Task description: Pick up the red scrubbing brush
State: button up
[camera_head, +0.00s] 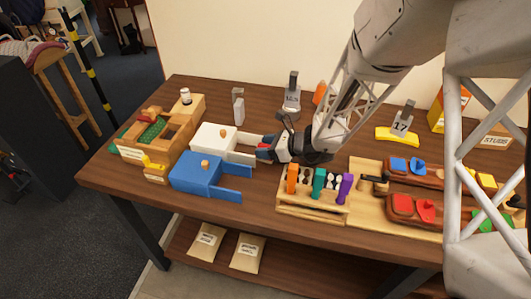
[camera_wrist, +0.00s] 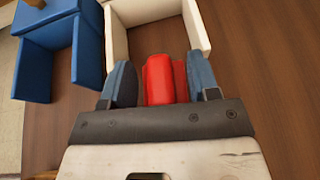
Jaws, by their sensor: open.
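A red block-like object (camera_wrist: 158,80), probably the red scrubbing brush, lies between the two blue-grey fingers of my gripper (camera_wrist: 165,85) in the wrist view. No bristles show, so I cannot be sure of its kind. Small gaps seem to show beside it, and the fingers are open around it. In the head view my gripper (camera_head: 266,149) is low over the table, at the open right end of the white box (camera_head: 217,138). Only a little red shows there; the rest is hidden by the gripper.
The white box's walls (camera_wrist: 117,38) stand just beyond the fingers. A blue box (camera_head: 197,175) with open side walls is in front left. A wooden rack (camera_head: 314,205) with coloured handles stands close on the right. A grey dispenser-like item (camera_head: 239,108) stands behind. Bare table lies between.

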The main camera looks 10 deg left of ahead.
jog(key=c, duration=0.5)
jog(key=shift+r, duration=0.1)
jog(key=shift+c, duration=0.3)
notch_tip(320, 180, up, 28)
dwell(0.5)
dwell(0.5)
